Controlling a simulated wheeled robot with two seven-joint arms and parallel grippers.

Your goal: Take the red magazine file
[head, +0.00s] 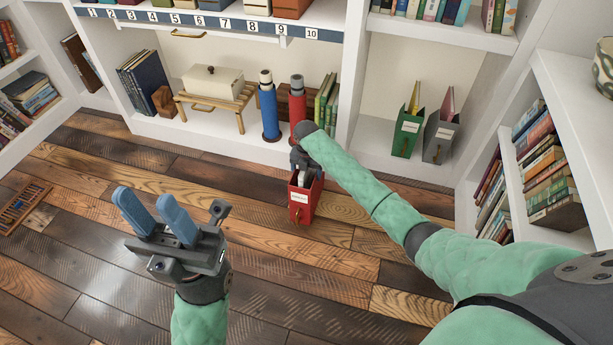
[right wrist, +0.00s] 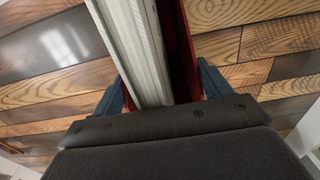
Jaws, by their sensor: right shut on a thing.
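The red magazine file (head: 300,203) hangs upright at my right gripper (head: 304,170), in front of the low shelf and over the plank floor. It has a white label and pale papers inside. In the right wrist view, the red file wall (right wrist: 182,60) and the white papers (right wrist: 140,50) stand between the blue fingers of my right gripper (right wrist: 160,92), which is shut on the file. The file's lower end is out of that view. My left gripper (head: 150,212) is empty and open, its two blue fingers apart, over the floor at left.
A green file (head: 406,135) and a grey file (head: 438,138) stand on the right low shelf. A blue roll (head: 269,110) and a red roll (head: 297,100) stand behind the held file. A wooden rack (head: 20,207) lies at far left. Open floor lies in front.

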